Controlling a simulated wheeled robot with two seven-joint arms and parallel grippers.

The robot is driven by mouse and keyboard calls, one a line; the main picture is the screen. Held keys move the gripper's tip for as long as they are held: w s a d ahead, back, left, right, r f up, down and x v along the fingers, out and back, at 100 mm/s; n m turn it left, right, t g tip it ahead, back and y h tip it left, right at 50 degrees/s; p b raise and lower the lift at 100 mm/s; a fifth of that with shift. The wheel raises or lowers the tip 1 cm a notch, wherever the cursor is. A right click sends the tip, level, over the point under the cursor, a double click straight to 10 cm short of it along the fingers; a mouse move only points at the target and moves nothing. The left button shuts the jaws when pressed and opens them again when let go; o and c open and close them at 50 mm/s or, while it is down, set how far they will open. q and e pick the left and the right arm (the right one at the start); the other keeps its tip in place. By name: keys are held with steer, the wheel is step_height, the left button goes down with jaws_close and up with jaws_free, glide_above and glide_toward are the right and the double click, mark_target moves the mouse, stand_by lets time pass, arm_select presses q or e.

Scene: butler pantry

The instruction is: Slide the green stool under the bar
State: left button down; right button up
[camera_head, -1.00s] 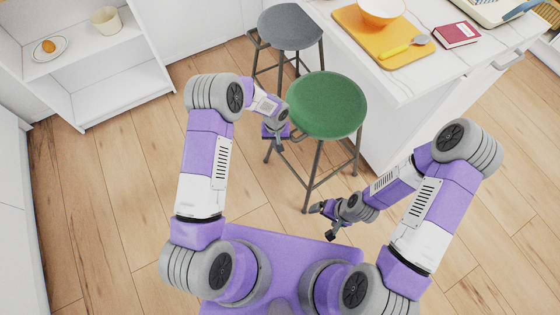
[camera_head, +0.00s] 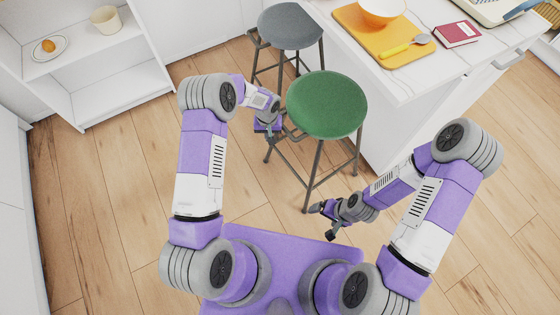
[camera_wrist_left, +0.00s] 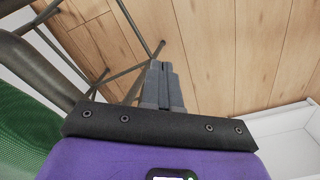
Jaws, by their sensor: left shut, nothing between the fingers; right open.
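The green stool (camera_head: 327,104) stands upright on dark legs in the middle of the head view, close to the left side of the white bar (camera_head: 400,130). My left gripper (camera_head: 277,134) is at the left side of the stool, below its seat. In the left wrist view its fingers (camera_wrist_left: 161,85) are shut and empty, with the stool's seat (camera_wrist_left: 25,130) and dark legs at the left. I cannot tell whether it touches the stool. My right gripper (camera_head: 325,220) is open and empty, low in front of the stool's near legs.
A grey stool (camera_head: 290,27) stands behind the green one. The bar top holds an orange board (camera_head: 385,45) with a bowl (camera_head: 382,10) and a yellow-handled utensil (camera_head: 400,50), and a red book (camera_head: 456,34). White shelves (camera_head: 110,85) stand at the left. Wooden floor (camera_head: 110,200) is clear between.

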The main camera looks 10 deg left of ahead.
mark_target(294, 124)
arm_select(q)
steer(key=shift+w, duration=0.1)
steer(key=w+d, duration=0.5)
steer(key=d, duration=0.1)
steer(key=shift+w+d, duration=0.15)
steer(key=shift+d, duration=0.2)
stand_by(0.7)
steer(key=shift+w+d, duration=0.65)
steer(key=shift+d, duration=0.15)
steer(key=s+a+p, duration=0.1)
steer(key=a, duration=0.1)
steer(key=s+a+p, duration=0.2)
steer(key=shift+s, duration=0.1)
steer(key=shift+s, duration=0.1)
stand_by(0.4)
